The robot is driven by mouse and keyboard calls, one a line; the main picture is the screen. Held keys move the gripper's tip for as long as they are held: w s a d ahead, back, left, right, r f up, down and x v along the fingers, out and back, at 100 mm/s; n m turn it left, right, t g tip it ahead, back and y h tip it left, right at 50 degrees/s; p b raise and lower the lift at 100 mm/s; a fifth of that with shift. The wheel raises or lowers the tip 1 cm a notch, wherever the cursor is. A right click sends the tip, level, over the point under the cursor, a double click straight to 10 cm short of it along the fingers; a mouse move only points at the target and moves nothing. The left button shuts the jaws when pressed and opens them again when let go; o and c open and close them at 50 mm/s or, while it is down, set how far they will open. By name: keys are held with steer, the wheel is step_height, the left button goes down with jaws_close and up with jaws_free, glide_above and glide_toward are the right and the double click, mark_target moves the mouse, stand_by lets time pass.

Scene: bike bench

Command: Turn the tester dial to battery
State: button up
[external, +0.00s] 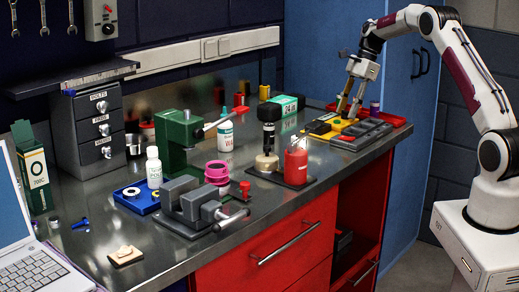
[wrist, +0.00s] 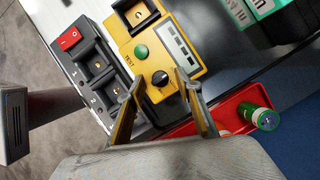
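The yellow tester (wrist: 183,32) fills the top middle of the wrist view, with a green TEST button (wrist: 141,52) and a black round dial (wrist: 160,79) near its lower edge. In the external view the tester (external: 322,127) sits at the bench's far right end. My gripper (wrist: 160,82) is open, its two fingertips apart on either side of the dial in the wrist view. Whether they touch the dial or hover over it I cannot tell. In the external view my gripper (external: 349,113) points down at the tester. The dial's setting is too small to read.
A dark grey charger (wrist: 91,60) with a red switch lies beside the tester. A red tray (wrist: 230,112) holds a green cylindrical battery (wrist: 258,116). A black and teal case (wrist: 270,18) is close by. A red canister (external: 296,163) stands nearer the bench's front.

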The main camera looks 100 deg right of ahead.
jaws_close()
steer(key=shift+a+m, duration=0.1)
steer(key=shift+m, duration=0.4)
steer(key=shift+a+m+t+h, duration=0.1)
steer(key=shift+m+t+h, duration=0.35)
steer(key=shift+m, duration=0.75)
steer(key=m+h, duration=0.1)
steer(key=m, duration=0.3)
steer(key=shift+a+g+h, duration=0.15)
steer(key=shift+g+h, duration=0.2)
steer(key=shift+w+a+m+g+h, duration=0.15)
steer(key=shift+m+h, duration=0.4)
steer(key=shift+m, duration=0.9)
steer(key=shift+s+m+g+h, duration=0.1)
steer(key=shift+m+g+h, duration=0.3)
steer(key=shift+m, duration=1.35)
